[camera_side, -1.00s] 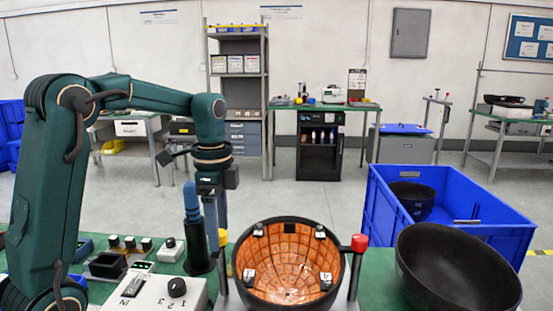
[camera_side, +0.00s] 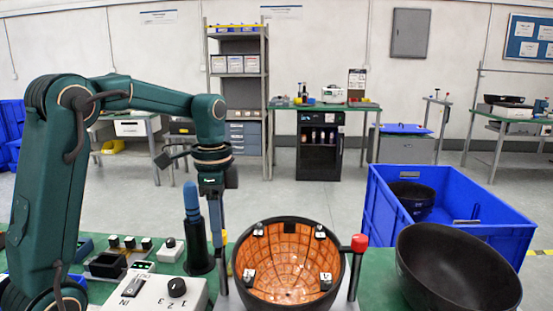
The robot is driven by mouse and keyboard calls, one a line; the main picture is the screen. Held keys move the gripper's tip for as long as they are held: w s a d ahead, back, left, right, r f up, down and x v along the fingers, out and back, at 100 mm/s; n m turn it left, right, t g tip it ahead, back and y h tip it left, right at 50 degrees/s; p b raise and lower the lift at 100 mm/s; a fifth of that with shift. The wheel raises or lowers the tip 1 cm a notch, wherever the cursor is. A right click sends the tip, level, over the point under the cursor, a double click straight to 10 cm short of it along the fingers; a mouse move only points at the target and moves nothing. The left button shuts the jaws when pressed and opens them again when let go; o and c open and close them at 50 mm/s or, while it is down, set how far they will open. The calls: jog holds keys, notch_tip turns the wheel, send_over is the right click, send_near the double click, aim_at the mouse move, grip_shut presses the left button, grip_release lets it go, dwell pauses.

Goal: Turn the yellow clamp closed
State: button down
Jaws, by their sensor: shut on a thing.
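The yellow clamp (camera_side: 223,237) stands at the left edge of the round orange-lined bowl fixture (camera_side: 289,262). Only a small part of its yellow shows, and its angle is hard to read. My gripper (camera_side: 217,240) points straight down beside the fixture's left rim, with its fingertips at the clamp. It is shut on the clamp, though the fingers overlap in this view and hide most of the contact. A clamp with a red knob (camera_side: 359,243) stands at the fixture's right side.
A blue-handled tool in a black holder (camera_side: 195,230) stands close left of my gripper. A control box with a dial (camera_side: 155,294) is in front left. A black bowl (camera_side: 457,270) and a blue crate (camera_side: 490,237) are on the right.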

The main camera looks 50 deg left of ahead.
jog(key=n, duration=0.8)
jog(key=shift+r, duration=0.1)
jog(key=n, duration=0.4)
jog(key=shift+n, duration=1.8)
jog(key=c, duration=0.5)
grip_release()
jog(key=shift+c, duration=0.2)
